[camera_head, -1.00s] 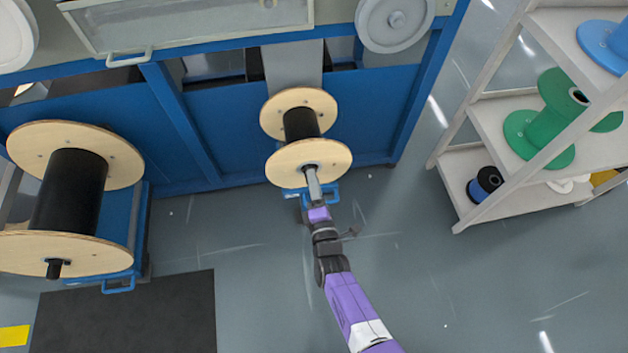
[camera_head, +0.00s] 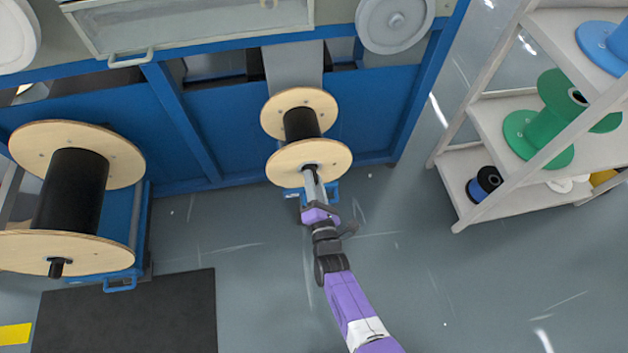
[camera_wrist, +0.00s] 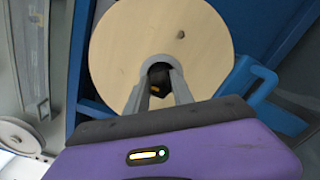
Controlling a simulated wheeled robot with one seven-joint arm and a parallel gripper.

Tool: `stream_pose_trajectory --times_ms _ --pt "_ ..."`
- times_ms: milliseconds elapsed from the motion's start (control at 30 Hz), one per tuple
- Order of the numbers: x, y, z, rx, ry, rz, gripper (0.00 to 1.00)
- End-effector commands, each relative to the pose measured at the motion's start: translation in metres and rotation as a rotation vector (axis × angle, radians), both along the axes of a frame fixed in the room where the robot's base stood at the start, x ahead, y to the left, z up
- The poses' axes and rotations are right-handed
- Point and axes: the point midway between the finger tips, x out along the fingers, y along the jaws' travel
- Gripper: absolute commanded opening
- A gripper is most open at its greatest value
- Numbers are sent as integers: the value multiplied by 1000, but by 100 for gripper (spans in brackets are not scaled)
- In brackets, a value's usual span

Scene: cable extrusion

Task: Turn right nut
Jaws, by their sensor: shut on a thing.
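The right nut (camera_wrist: 158,78) shows in the wrist view as a small dark piece at the centre of the spool's wooden flange. My gripper (camera_wrist: 158,72) has its two grey fingers on either side of it and is shut on it. In the head view my gripper (camera_head: 311,172) reaches the near flange of the right spool (camera_head: 302,123), which has two wooden discs and a black core. The fingers cover the nut in the head view. The spool's flange (camera_wrist: 120,45) fills the upper middle of the wrist view.
A larger wooden spool (camera_head: 70,190) with black cable stands at the left. A blue machine frame (camera_head: 230,130) runs behind both spools. A white shelf (camera_head: 500,115) with green and blue reels stands at the right. The floor (camera_head: 480,280) at front right is clear.

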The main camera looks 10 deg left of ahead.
Motion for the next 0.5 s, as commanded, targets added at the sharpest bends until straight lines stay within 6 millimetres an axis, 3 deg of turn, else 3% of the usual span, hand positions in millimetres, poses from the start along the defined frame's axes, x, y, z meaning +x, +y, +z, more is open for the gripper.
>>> stream_pose_trajectory --times_ms 233,267,300,367,500 --pt "-1 -1 -2 -3 3 1 0" --pt "-1 -1 -2 -3 3 1 34" --pt "-1 -1 -2 -3 3 1 42" --pt "-1 -1 -2 -2 4 1 50" --pt "-1 0 -1 -1 2 0 50"
